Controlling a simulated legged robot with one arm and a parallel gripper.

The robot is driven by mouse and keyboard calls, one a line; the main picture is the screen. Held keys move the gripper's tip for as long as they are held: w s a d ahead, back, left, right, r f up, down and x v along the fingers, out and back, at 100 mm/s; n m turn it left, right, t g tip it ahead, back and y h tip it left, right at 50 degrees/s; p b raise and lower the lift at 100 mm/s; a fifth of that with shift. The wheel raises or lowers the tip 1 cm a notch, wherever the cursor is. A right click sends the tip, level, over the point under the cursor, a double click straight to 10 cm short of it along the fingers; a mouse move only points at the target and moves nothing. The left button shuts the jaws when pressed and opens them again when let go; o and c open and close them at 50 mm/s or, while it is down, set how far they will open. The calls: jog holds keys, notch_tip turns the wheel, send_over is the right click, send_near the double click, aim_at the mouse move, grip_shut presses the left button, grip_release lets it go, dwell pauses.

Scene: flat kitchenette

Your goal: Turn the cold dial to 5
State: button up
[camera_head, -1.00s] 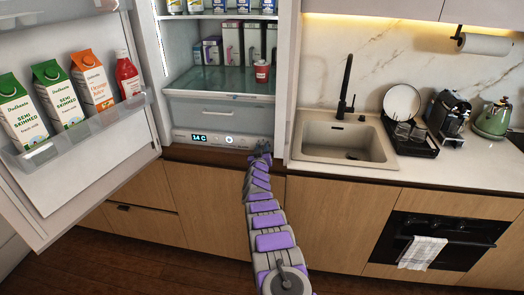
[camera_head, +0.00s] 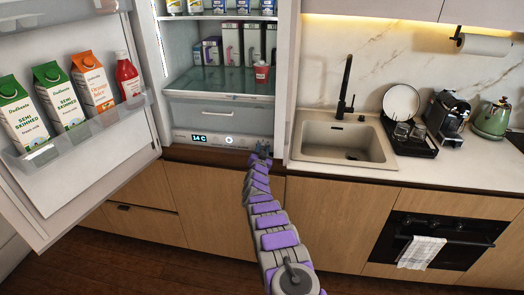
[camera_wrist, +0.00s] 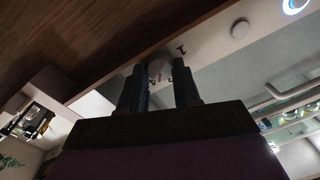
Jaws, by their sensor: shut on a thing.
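The open fridge's control strip (camera_head: 213,141) runs along the bottom of its compartment. It has a lit display reading "14 C" (camera_head: 199,138) and a lit round button (camera_head: 229,140). My gripper (camera_head: 262,150) is at the strip's right end and hides the dial there in the head view. In the wrist view my gripper (camera_wrist: 160,88) has its two dark fingers shut on the pale round cold dial (camera_wrist: 160,68). Small marks, including a "1" (camera_wrist: 181,48) and a red one, show around the dial. The dial's setting is too small and dark to read.
The fridge door (camera_head: 90,165) stands open on the left with cartons and a bottle in its shelf. The counter with the sink (camera_head: 345,140) is to the right.

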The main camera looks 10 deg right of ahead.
jog(key=shift+a+f+m, duration=0.1)
jog(key=shift+f+m, duration=0.1)
jog(key=shift+m, duration=0.6)
jog(key=o, duration=1)
jog(key=shift+o, duration=0.2)
jog(key=shift+s+r+m+p, duration=0.15)
jog(key=shift+m+p, duration=0.15)
jog(key=shift+p, duration=0.3)
